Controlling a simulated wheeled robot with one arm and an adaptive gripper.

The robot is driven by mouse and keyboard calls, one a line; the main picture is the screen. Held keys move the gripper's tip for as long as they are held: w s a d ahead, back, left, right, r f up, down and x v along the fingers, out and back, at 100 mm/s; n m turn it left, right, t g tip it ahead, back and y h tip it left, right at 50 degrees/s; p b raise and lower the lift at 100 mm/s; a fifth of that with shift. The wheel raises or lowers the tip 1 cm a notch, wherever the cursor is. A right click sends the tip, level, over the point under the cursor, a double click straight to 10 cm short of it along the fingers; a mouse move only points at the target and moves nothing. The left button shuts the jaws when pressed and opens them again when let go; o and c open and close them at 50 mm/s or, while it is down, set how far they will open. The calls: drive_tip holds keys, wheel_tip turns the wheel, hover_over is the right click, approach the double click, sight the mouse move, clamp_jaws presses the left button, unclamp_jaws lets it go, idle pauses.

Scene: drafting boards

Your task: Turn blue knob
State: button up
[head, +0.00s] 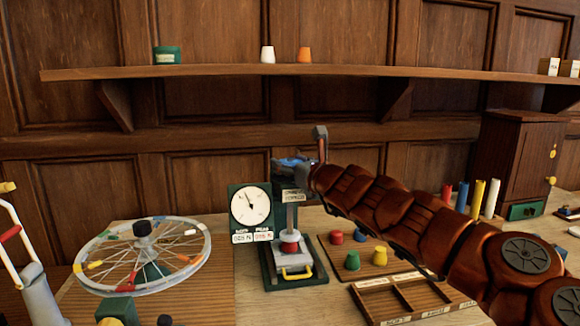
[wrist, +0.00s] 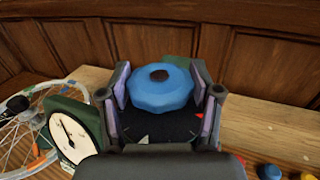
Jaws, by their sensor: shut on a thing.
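The blue knob (wrist: 160,88) is a faceted disc with a dark brown centre. In the wrist view it sits between the two fingers of my gripper (wrist: 163,98), which is shut on it from both sides. In the head view the blue knob (head: 290,162) is on top of the grey post of a press-like stand, partly hidden by my gripper (head: 305,170). The stand (head: 312,275) has a dark green base, a red piece on a grey block and a yellow handle.
A dial gauge (head: 250,205) stands just left of the post. A spoked wheel (head: 143,290) lies further left. Coloured knobs sit on a board (head: 330,246) to the right, by a divided wooden tray (head: 400,283). A shelf (head: 220,72) runs along the wall behind.

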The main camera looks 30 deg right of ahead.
drive_tip(key=o, duration=1.1)
drive_tip(key=shift+o, duration=0.2)
drive_tip(key=shift+s+d, duration=0.1)
drive_tip(key=shift+s, duration=0.05)
drive_tip(key=s, duration=1.1)
drive_tip(key=shift+s+a, duration=0.3)
drive_tip(key=shift+s, duration=0.05)
idle(0.9)
